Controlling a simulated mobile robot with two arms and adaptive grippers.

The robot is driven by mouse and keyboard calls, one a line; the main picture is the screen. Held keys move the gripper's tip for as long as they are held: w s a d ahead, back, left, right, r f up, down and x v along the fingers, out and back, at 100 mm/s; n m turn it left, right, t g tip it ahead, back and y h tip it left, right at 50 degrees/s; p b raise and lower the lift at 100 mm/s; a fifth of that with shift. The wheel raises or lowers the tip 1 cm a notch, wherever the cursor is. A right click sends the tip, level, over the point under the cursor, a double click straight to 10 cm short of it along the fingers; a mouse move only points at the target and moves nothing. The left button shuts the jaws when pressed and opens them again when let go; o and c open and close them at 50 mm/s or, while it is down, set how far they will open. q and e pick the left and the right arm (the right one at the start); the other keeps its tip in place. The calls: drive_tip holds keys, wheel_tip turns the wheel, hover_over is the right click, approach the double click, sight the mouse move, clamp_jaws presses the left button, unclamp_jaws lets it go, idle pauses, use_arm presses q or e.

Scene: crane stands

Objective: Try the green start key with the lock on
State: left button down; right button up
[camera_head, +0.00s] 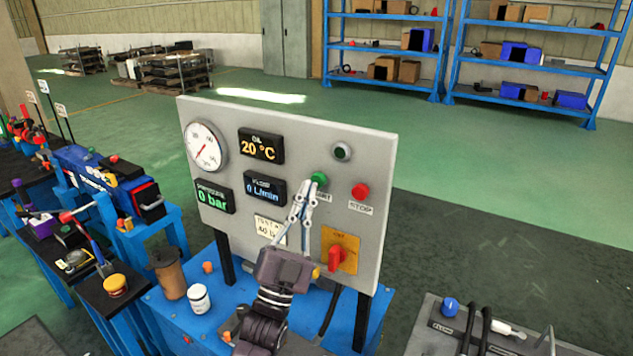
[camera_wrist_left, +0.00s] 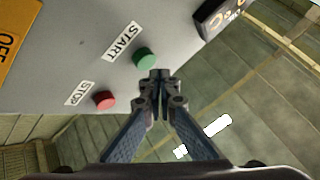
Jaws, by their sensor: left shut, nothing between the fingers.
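The green start key (camera_head: 319,178) is a round button on the upright grey panel (camera_head: 290,130), above a START label. It also shows in the left wrist view (camera_wrist_left: 145,58). My left gripper (camera_head: 307,188) is shut and empty, its tips at the button's lower edge in the head view. In the left wrist view the closed tips (camera_wrist_left: 160,77) are just beside the button; whether they touch it I cannot tell. A red rotary switch (camera_head: 336,259) sits on a yellow plate (camera_head: 348,242) below. A small yellow piece shows beside it; I cannot tell whether it is a lock.
A red STOP button (camera_head: 361,190) is right of the green one. The displays read 20 °C, 0 bar and 0 L/min. A white jar (camera_head: 199,298) and a brown cup (camera_head: 168,274) stand on the blue bench.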

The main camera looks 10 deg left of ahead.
use_arm(q)
drive_tip(key=shift+w+h, duration=0.1)
drive_tip(key=shift+h, duration=0.2)
drive_tip(key=shift+w+d+b, duration=0.2)
drive_tip(key=shift+w+b, duration=0.1)
drive_tip(key=shift+w+d+b, duration=0.15)
drive_tip(key=shift+w+b, duration=0.2)
drive_tip(key=shift+w, duration=0.1)
idle(0.6)
idle(0.4)
drive_tip(key=shift+s+a+p, duration=0.35)
drive_tip(key=shift+s+p, duration=0.1)
drive_tip(key=shift+s, duration=0.45)
drive_tip(key=s, duration=0.1)
drive_tip(key=s+a+p, duration=0.1)
drive_tip(key=s, duration=0.1)
drive_tip(key=s+a+p, duration=0.1)
drive_tip(key=shift+s, duration=0.3)
